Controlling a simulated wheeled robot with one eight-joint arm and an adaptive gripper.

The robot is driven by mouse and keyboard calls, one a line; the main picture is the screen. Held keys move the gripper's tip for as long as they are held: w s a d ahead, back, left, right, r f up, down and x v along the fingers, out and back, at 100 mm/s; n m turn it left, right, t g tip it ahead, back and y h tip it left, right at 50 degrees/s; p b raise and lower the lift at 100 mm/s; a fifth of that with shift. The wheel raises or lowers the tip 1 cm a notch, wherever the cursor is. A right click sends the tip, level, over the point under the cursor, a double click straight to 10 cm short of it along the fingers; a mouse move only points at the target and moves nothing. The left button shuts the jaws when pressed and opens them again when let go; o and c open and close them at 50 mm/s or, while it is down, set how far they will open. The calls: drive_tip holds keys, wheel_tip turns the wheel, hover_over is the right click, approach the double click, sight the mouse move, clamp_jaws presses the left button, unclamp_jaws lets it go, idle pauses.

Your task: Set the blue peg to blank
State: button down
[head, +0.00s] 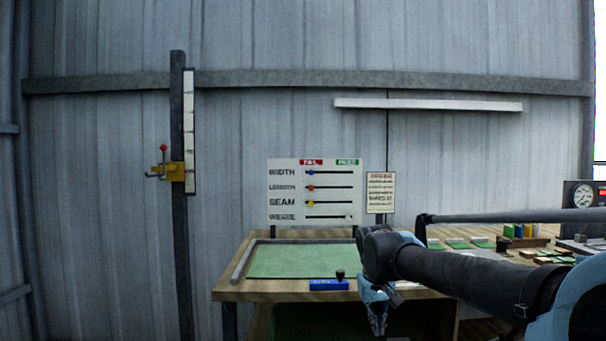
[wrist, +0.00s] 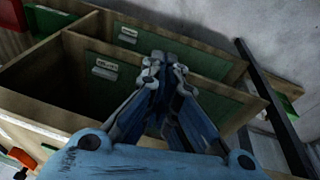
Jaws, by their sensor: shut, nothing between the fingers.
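The white board (head: 280,215) stands behind the table and has rows reading WIDTH, LENGTH, SEAM and a hard-to-read fourth. A red FAIL label (head: 311,162) and a green PASS label (head: 347,162) head it. The blue peg (head: 310,173) sits near the left end of the WIDTH slot, below FAIL. A red peg (head: 310,187) and a yellow peg (head: 310,203) sit below it; a white peg (head: 349,217) is at the right of the bottom slot. My gripper (head: 379,327) hangs low, right of the board and apart from it. Its fingers (wrist: 166,60) are together and empty.
The table (head: 235,287) carries a green mat (head: 300,261) and a blue block with a black-knobbed stamp (head: 330,284). A small notice (head: 380,192) is right of the board. In the wrist view, a wooden divided bin (wrist: 85,50) lies beyond my fingers.

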drive_tip(key=w+r+n+t+h, duration=0.1)
drive_tip(key=w+r+h, duration=0.2)
drive_tip(key=w+r, duration=1.1)
drive_tip(key=n+t+h, duration=0.5)
drive_tip(key=t, duration=0.3)
approach(311, 172)
drive_tip(key=a+r, duration=0.4)
drive_tip(key=a, duration=0.4)
drive_tip(key=x, duration=1)
drive_tip(key=shift+s+d+f, duration=0.1)
drive_tip(key=shift+d+f, duration=0.45)
drive_tip(key=shift+d, duration=0.25)
drive_tip(key=shift+d+f, duration=0.35)
drive_tip(key=shift+d, duration=0.25)
drive_tip(key=shift+d+f, duration=0.15)
drive_tip(key=shift+d, duration=0.2)
